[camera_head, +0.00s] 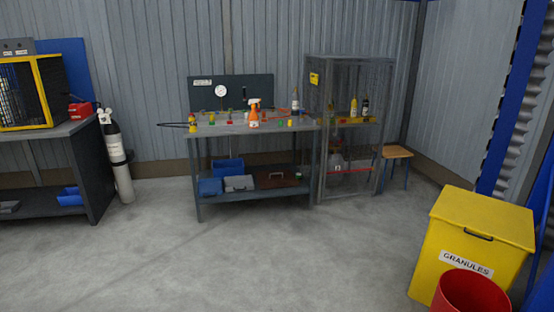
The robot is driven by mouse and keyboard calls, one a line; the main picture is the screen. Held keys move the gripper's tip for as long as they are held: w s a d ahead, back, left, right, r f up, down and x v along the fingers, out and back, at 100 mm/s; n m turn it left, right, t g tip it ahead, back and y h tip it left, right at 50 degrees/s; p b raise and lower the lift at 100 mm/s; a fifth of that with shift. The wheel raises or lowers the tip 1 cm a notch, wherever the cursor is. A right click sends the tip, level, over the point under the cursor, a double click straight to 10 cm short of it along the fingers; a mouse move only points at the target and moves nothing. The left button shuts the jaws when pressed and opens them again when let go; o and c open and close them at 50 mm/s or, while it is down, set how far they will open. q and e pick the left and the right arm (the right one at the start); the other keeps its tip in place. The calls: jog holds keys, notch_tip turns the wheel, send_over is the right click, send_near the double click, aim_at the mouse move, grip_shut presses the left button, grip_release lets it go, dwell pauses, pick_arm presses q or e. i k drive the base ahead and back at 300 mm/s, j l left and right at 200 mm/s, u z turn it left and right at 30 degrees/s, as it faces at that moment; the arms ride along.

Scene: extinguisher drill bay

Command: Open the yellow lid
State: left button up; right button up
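The yellow lid (484,216) lies closed on top of a yellow bin (428,267) at the lower right of the head view. A dark handle (479,234) shows at the lid's front edge. The bin's front carries a white label reading GRANULES (466,263). Neither of my grippers shows in the head view.
A red bucket (470,292) stands close in front of the bin and hides part of its front. A workbench (256,131), a mesh cabinet (340,75), a wooden stool (394,152) and a gas cylinder (116,155) stand along the back. The floor (260,258) in the middle is clear.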

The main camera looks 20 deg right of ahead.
aim_at(508, 223)
jog(key=i+l+z, duration=0.1)
jog(key=i+z, duration=0.2)
jog(key=z, duration=0.15)
jog(key=i+z, duration=0.25)
jog(key=z, duration=0.2)
jog(key=i+j+z, duration=0.1)
jog(key=i+z, duration=0.2)
jog(key=z, duration=0.15)
jog(key=i+j+z, duration=0.2)
jog(key=z, duration=0.25)
jog(key=i+j+z, duration=0.3)
jog(key=z, duration=0.15)
